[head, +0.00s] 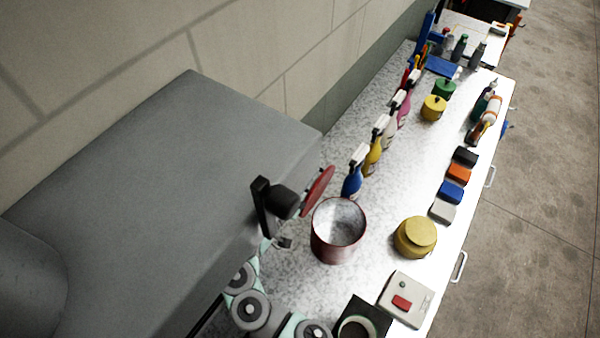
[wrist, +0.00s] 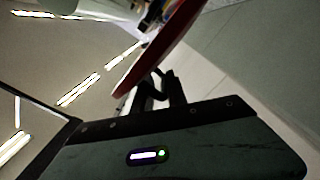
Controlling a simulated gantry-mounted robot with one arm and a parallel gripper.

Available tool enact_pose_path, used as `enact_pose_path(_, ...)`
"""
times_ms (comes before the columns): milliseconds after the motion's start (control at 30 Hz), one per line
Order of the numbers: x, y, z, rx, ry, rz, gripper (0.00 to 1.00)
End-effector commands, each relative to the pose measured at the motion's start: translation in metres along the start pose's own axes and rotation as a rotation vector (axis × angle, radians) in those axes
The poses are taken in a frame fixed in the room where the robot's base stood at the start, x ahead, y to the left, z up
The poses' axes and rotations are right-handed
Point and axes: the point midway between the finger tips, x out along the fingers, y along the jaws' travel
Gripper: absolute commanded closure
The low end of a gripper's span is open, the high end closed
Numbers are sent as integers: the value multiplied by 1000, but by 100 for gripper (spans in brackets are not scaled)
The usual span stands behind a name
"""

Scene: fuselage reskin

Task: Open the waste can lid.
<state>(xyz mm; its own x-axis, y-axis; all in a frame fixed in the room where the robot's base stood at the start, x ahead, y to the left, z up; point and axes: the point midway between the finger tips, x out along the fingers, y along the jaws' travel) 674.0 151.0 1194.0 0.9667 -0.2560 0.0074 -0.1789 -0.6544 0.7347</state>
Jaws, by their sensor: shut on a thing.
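The red waste can (head: 338,240) stands upright on the speckled bench in the head view, its top uncovered and its pale inside visible. Its round red lid (head: 318,190) is apart from the can, up and to the left of the rim, tilted steeply so it shows nearly edge-on. My gripper (head: 299,203) is at the lid's left side, shut on the lid. In the wrist view the red lid (wrist: 165,42) rises beyond my dark fingers (wrist: 158,92). The exact grip point is hidden.
Coloured spray bottles (head: 373,158) stand behind the can along the wall side. A yellow lidded can (head: 415,238) and a pale box with a red button (head: 405,299) stand to its right. Small coloured blocks (head: 452,191) line the right edge. A large grey surface (head: 150,190) fills the left.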

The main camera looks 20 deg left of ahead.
Motion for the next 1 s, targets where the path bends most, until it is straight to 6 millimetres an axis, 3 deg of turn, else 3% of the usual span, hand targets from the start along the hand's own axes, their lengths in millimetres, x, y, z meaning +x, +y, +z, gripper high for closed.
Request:
enact_pose_path(67,0,-4,8,-3,-14,-7,100)
enact_pose_path(100,0,-4,8,-3,-14,-7,80)
enact_pose_path(233,0,-3,7,-3,-13,-6,70)
enact_pose_path(1000,-1,-2,1,2,-2,-5,69)
